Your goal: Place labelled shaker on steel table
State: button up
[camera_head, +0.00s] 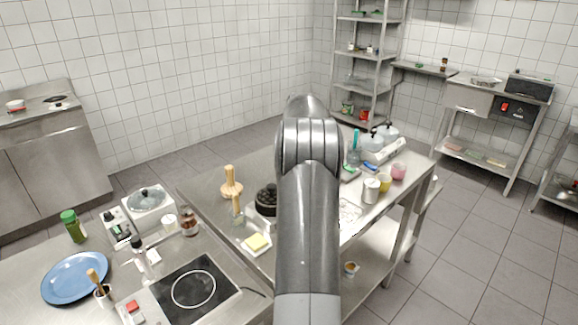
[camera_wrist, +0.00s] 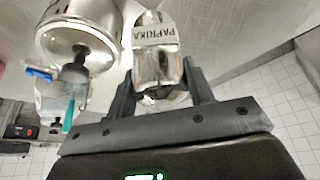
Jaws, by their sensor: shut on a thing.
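A shaker labelled PAPRIKA (camera_wrist: 156,42), with a pale label and a clear or shiny body, is between the fingers of my gripper (camera_wrist: 160,88) in the wrist view. My gripper is shut on it. In the head view my arm hides the gripper and the shaker. The steel table (camera_head: 203,186) stands in the middle of the head view, with bare metal at its left end and many items on its right half. I cannot tell the shaker's height over a surface.
A hob (camera_head: 194,289) is front left.

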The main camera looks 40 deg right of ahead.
jog(key=shift+w+a+f, duration=0.25)
jog(key=shift+w+f, duration=0.4)
jog(key=shift+f, duration=0.45)
jog(key=shift+w+a+f, duration=0.2)
jog(key=shift+w+f, duration=0.45)
jog(key=shift+f, duration=0.4)
jog(key=shift+w+a+f, duration=0.25)
jog(key=shift+w+f, duration=0.4)
jog(key=shift+f, duration=0.45)
jog(key=shift+f, duration=0.15)
jog(key=o, duration=1.1)
